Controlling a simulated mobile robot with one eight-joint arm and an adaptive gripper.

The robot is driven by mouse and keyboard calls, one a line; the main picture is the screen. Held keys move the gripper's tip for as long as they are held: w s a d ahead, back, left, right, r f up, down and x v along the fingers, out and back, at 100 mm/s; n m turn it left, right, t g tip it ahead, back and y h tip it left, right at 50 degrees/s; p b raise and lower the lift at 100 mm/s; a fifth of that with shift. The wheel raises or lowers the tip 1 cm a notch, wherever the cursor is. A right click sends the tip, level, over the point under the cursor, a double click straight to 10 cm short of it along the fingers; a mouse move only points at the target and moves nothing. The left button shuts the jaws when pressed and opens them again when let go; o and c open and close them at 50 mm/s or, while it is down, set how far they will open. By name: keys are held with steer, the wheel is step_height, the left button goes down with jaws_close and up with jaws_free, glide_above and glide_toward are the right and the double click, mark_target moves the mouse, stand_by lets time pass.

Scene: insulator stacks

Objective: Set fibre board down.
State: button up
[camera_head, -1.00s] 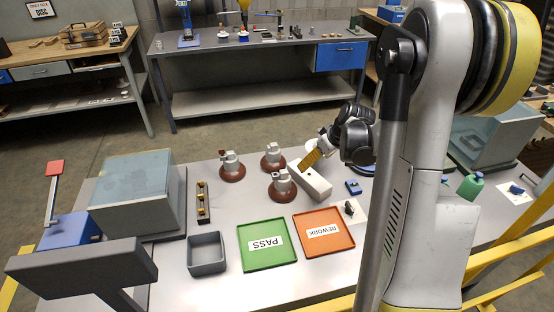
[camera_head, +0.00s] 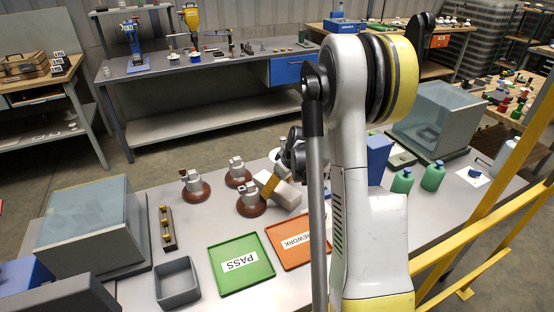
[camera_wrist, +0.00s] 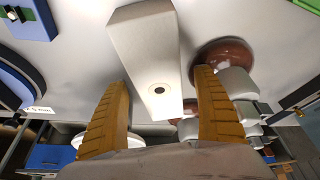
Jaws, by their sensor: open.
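A pale long block with a small dark hole in its near end, perhaps the fibre board, lies on the grey table in the wrist view (camera_wrist: 145,45). In the head view, the block (camera_head: 287,196) lies beside the brown-based insulator pieces and behind the orange REWORK tray (camera_head: 292,259). My gripper (camera_head: 268,185) is down at the block, partly hidden by my arm. In the wrist view, my gripper's (camera_wrist: 160,95) two ochre fingers stand apart, one on each side of the block's near end. There are visible gaps between the fingers and the block.
Several brown-based insulator pieces (camera_head: 250,203) stand left of the block; one shows close to the right finger. The green PASS tray (camera_head: 241,282), a grey bin (camera_head: 177,291) and green bottles (camera_head: 402,181) stand on the table. A yellow rail (camera_head: 480,215) runs at the right.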

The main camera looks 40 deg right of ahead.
steer(key=c, duration=1.4)
steer(key=shift+c, duration=0.2)
